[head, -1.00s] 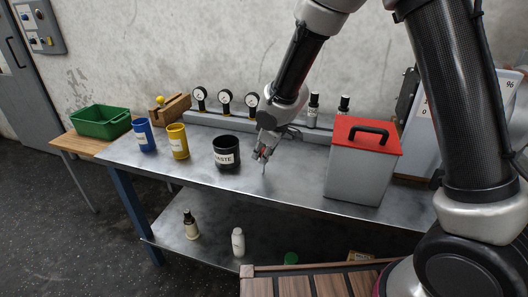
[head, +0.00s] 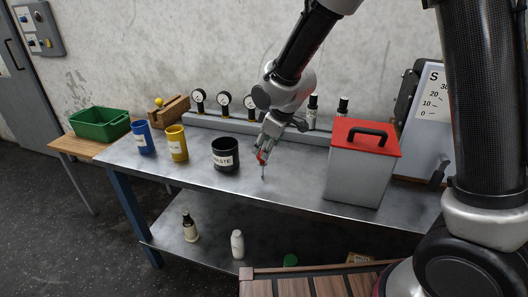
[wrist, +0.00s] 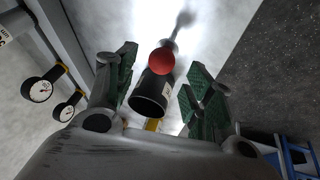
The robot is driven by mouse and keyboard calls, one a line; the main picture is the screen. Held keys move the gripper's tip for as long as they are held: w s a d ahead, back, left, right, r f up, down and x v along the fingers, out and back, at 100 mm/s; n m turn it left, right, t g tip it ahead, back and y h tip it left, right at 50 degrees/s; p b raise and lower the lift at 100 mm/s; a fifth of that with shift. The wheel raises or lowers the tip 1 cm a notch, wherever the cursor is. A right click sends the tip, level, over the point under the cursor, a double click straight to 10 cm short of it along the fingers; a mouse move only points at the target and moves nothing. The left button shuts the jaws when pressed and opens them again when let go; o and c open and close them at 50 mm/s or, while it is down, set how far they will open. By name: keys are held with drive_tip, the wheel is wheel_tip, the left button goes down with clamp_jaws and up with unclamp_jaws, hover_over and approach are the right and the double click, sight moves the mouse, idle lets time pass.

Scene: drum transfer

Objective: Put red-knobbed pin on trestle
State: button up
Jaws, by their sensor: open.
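The red-knobbed pin (head: 262,159) is at the front of the metal bench, its thin grey shaft pointing down toward the bench top. My gripper (head: 264,152) is right at the knob, with its fingers pointing down. In the wrist view the red knob (wrist: 162,61) lies between the two green-padded fingers of my gripper (wrist: 158,80), with gaps on both sides. The jaws are open. I cannot tell whether the shaft tip touches the bench. A low wooden table (head: 80,147) stands at the left; I cannot tell if it is the trestle.
The black WASTE cup (head: 225,153) is left of my gripper, with yellow (head: 177,143) and blue (head: 143,137) cups beyond. A red-lidded box (head: 361,165) stands right. A green bin (head: 100,124) is on the wooden table. Gauges (head: 224,104) line the back.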

drive_tip(key=v, duration=0.7)
drive_tip(key=s+d+r+m, duration=0.2)
drive_tip(key=d+r, duration=0.1)
drive_tip(key=d, duration=0.3)
drive_tip(key=s+d+r+m+h, duration=0.1)
drive_tip(key=s+d+r+m, duration=0.1)
drive_tip(key=d, duration=0.5)
drive_tip(key=s+d+r+m, duration=0.2)
drive_tip(key=s+d+r, duration=0.1)
drive_tip(key=d, duration=0.3)
drive_tip(key=shift+v, duration=0.85)
drive_tip(key=s+d+r+m+h, duration=0.1)
drive_tip(key=s+d+m, duration=0.2)
drive_tip(key=s+d, duration=0.2)
drive_tip(key=s+d+r+m, duration=0.1)
drive_tip(key=s+d+m, duration=0.2)
drive_tip(key=s+d, duration=0.3)
drive_tip(key=s, duration=0.5)
drive_tip(key=shift+r+h, duration=0.15)
drive_tip(key=shift+h, duration=0.25)
drive_tip(key=shift+d, duration=0.15)
